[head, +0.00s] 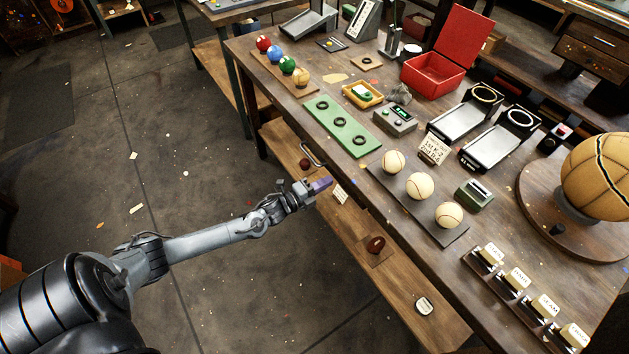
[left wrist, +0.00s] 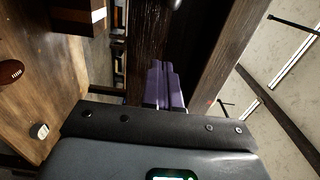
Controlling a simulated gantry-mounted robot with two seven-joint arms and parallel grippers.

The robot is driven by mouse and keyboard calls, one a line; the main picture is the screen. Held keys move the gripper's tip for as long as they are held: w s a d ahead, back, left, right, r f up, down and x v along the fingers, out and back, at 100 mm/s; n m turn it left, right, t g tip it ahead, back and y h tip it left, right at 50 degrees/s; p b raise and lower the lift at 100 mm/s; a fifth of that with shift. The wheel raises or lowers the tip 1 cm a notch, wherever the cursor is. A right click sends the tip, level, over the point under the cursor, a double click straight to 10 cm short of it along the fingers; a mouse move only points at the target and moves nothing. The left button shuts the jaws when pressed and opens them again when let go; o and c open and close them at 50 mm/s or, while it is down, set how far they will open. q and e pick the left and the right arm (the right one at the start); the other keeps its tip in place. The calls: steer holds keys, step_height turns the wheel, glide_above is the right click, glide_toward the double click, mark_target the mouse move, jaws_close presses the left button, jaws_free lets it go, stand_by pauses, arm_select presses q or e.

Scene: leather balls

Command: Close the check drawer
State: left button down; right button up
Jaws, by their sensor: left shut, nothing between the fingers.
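A curved metal handle (head: 313,155) shows at the front side of the workbench, below its top. I take it to belong to the check drawer; the drawer's body is mostly hidden under the bench top, and I cannot tell how far out it is. My left gripper (head: 322,184) is beside the bench's front edge, nearer the camera than the handle and apart from it. Its purple fingers are together and empty; they also show in the left wrist view (left wrist: 165,84), in front of a dark wooden beam (left wrist: 150,40). My right gripper is not in view.
A white card (head: 340,195) is beside the gripper. The lower shelf (head: 350,222) holds a brown football (head: 376,244) and a pale round object (head: 424,306). The workbench top carries a green board (head: 342,127), baseballs (head: 420,186) and a red box (head: 432,75). Floor at left is open.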

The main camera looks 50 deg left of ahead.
arm_select(q)
steer(key=s+f+n+p, duration=0.1)
steer(key=s+p, duration=0.2)
steer(key=s, duration=1)
steer(key=s+d+r+n+g+y+p, duration=0.1)
steer(key=d+r+n, duration=0.2)
steer(key=d, duration=0.3)
steer(key=s+d+r+n+g+p, duration=0.1)
steer(key=d+r+n+g, duration=0.1)
steer(key=d+n, duration=0.3)
steer(key=d+r+n+g+y, duration=0.1)
steer(key=d+r+n, duration=0.15)
steer(key=d, duration=0.35)
steer(key=s+d+r+n+g, duration=0.2)
steer(key=s+n+g, duration=0.1)
steer(key=s+g, duration=0.25)
steer(key=s+d+r+n+g, duration=0.1)
steer(key=s+r+n+g, duration=0.2)
steer(key=s, duration=0.4)
step_height(320, 180, up, 37)
steer(key=s+g+p, duration=0.1)
steer(key=p, duration=3.7)
steer(key=shift+d+g+p, duration=0.15)
steer(key=shift+g+p, duration=0.2)
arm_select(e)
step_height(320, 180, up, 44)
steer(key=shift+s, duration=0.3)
